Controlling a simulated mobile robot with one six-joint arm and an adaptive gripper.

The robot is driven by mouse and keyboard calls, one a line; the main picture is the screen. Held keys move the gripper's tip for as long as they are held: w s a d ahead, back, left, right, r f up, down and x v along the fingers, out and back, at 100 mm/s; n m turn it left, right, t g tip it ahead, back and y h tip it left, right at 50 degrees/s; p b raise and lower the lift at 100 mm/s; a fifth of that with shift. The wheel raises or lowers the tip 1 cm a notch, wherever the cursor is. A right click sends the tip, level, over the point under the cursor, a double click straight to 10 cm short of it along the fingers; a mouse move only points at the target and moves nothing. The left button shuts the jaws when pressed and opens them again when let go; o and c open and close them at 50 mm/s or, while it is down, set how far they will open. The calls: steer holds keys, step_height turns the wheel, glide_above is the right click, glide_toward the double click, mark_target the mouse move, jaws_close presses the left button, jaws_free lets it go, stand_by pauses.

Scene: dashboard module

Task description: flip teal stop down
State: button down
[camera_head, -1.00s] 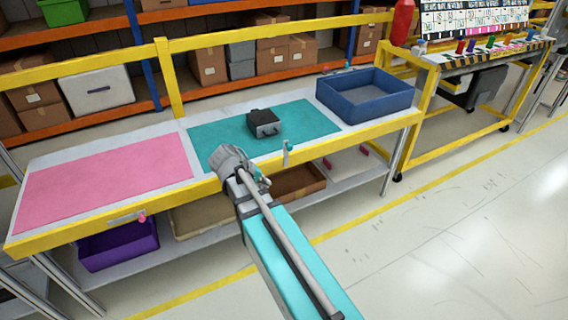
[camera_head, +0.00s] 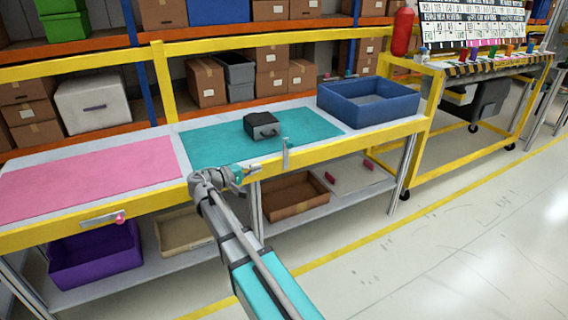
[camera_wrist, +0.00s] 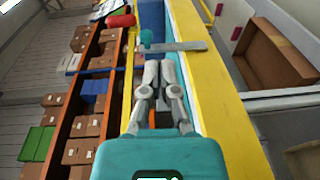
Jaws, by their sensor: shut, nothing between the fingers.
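The teal stop (camera_head: 285,155) is a thin grey bar with a teal knob at its top. It stands upright at the bench's front edge, by the teal mat (camera_head: 205,147). In the wrist view, the stop (camera_wrist: 185,46) lies across the picture just beyond my fingertips, its teal knob at the left end. My gripper (camera_head: 254,170) is at the front edge, left of the stop, pointing toward it. In the wrist view, my gripper (camera_wrist: 160,68) has its fingers together and empty, with a small gap apparent before the bar.
A dark box (camera_head: 261,125) sits on the teal mat behind the stop. A blue tray (camera_head: 340,104) stands to the right. A pink-knobbed stop (camera_head: 103,219) lies flat along the front rail at left. Bins sit on the lower shelf. The floor before the bench is clear.

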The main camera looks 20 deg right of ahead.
steer(key=shift+w+a+f+t+h+b, duration=0.25)
steer(key=shift+w+a+h+b, duration=0.2)
steer(key=shift+w+h+b, duration=0.4)
steer(key=shift+w+a+f+t+h+b, duration=0.15)
steer(key=shift+w+a+f+h+b, duration=0.25)
steer(key=shift+w+b, duration=0.45)
steer(key=shift+s+r, duration=0.15)
steer(key=shift+s, duration=0.05)
step_height(320, 180, up, 2)
steer(key=p, duration=0.2)
glide_above(288, 156)
steer(key=s+a, duration=0.3)
steer(key=a, duration=0.1)
steer(key=shift+s, duration=0.15)
